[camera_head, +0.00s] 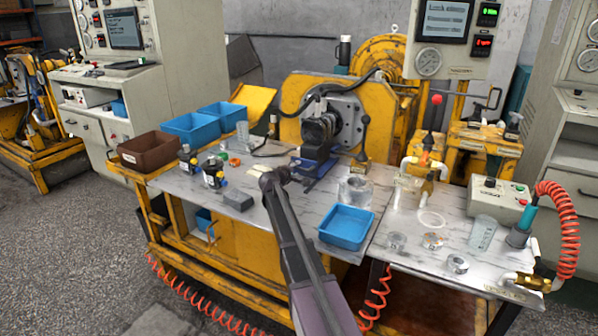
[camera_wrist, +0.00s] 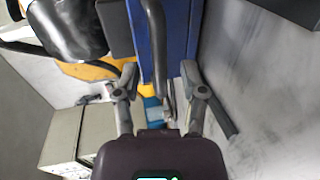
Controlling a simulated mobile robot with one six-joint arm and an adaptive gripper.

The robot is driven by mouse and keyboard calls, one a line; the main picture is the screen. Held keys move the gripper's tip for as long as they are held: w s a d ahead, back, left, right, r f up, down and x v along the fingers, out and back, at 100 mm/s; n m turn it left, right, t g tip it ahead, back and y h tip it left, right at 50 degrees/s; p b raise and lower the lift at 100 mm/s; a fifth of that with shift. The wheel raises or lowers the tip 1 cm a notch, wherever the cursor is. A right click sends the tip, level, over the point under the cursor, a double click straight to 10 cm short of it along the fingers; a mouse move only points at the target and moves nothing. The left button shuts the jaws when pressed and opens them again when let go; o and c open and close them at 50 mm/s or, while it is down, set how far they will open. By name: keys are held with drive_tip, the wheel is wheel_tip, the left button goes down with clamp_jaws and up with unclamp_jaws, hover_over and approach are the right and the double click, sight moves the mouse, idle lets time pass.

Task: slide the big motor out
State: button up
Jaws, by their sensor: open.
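The big motor (camera_head: 318,128) is a black body against the grey round plate (camera_head: 347,122) on the yellow stand. It sits on a blue support (camera_head: 314,165). The wrist view shows a black glossy body, apparently the motor (camera_wrist: 68,25), at upper left and the blue support (camera_wrist: 178,38) at top centre. My gripper (camera_head: 265,172) is low at the front left of the support. In the wrist view my gripper (camera_wrist: 160,78) is open, fingers apart. A dark curved bar (camera_wrist: 157,45) runs down between the fingers; I cannot tell whether they touch it.
Blue bins (camera_head: 190,128) and a brown bin (camera_head: 147,152) stand at the left edge. A grey block (camera_head: 239,201) and dark fittings (camera_head: 213,170) lie left of my arm. A clear container (camera_head: 356,189) and a blue tray (camera_head: 346,228) stand to the right.

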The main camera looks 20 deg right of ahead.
drive_tip(key=shift+x, duration=1)
clamp_jaws()
